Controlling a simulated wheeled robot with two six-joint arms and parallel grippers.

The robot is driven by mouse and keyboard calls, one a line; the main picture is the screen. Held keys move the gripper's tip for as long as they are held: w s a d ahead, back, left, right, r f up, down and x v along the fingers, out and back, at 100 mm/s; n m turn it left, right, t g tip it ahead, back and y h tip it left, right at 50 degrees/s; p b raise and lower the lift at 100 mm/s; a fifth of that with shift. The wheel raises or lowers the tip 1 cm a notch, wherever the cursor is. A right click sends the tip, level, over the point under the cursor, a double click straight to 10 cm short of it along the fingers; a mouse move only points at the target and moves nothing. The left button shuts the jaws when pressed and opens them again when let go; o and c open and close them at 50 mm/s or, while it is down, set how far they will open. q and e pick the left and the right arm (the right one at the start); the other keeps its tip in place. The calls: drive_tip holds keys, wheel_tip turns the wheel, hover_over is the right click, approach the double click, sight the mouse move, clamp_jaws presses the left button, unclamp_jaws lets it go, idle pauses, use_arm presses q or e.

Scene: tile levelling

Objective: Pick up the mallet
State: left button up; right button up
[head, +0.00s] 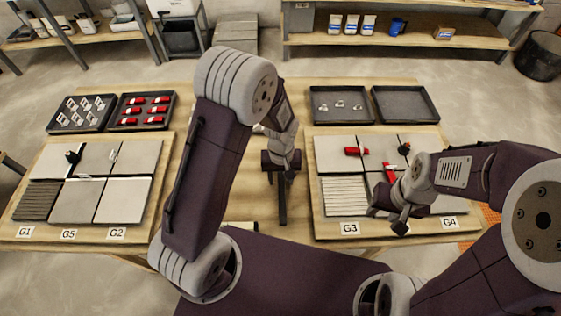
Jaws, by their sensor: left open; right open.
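I cannot make out a whole mallet. A pale short piece with a dark end (252,226) shows at the front edge of the table, mostly hidden behind my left arm; I cannot tell whether it is part of the mallet. My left gripper (282,212) is open and points down over the bare middle strip of the table, to the right of that piece. My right gripper (388,207) is open above the front of the right tile board (322,226), close to a red piece (389,172) on the tiles.
The left board (70,232) carries grey tiles with a small black item (72,156). Behind it are a tray of white clips (83,126) and a tray of red wedges (117,127). Behind the right board are a tray with several small pieces (322,117) and an empty tray (404,118).

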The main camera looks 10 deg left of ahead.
use_arm(q)
drive_tip(key=shift+f, duration=0.25)
clamp_jaws()
drive_tip(key=shift+r, duration=0.1)
